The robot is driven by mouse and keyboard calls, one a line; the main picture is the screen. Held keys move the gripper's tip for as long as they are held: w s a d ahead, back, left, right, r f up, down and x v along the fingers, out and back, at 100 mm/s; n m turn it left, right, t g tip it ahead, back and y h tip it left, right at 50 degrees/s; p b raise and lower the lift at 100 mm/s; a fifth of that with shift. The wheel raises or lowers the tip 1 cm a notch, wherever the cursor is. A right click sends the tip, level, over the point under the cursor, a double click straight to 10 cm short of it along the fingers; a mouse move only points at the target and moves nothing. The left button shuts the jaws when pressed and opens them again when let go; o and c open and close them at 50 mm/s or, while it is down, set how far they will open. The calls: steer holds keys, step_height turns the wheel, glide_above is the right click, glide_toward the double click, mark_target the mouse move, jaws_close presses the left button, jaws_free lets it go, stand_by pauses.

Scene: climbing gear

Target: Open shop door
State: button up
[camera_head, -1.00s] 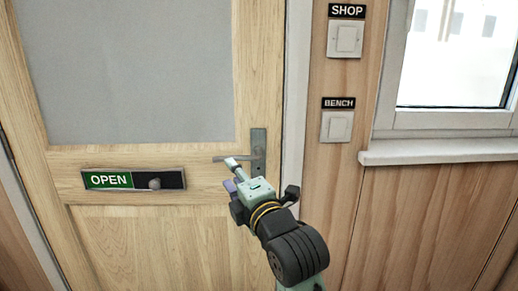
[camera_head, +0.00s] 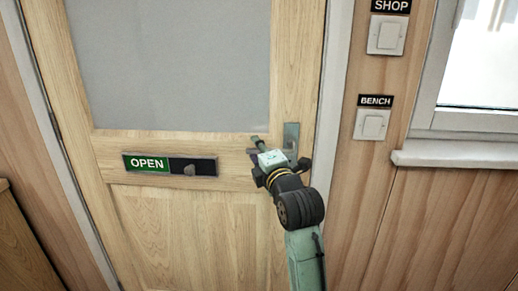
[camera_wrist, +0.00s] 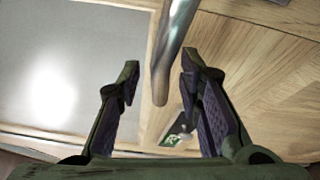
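The wooden shop door (camera_head: 200,235), with a frosted pane, looks closed in its frame. Its metal lever handle (camera_wrist: 175,35) sits on an upright plate at the door's right edge; the plate (camera_head: 291,132) shows in the head view, while the lever is largely hidden behind my gripper (camera_head: 258,149). In the wrist view my gripper (camera_wrist: 160,68) is open, and the free end of the lever lies between its two fingers. Gaps show on both sides of the lever, so the fingers are not closed on it.
An OPEN sign (camera_head: 146,163) with a sliding knob is on the door, left of the handle. Right of the door frame are the SHOP switch (camera_head: 387,35) and BENCH switch (camera_head: 371,125). A window sill (camera_head: 455,155) juts out further right. A wooden furniture edge (camera_head: 20,240) stands at lower left.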

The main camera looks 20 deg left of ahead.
jaws_close()
stand_by(0.4)
stand_by(0.4)
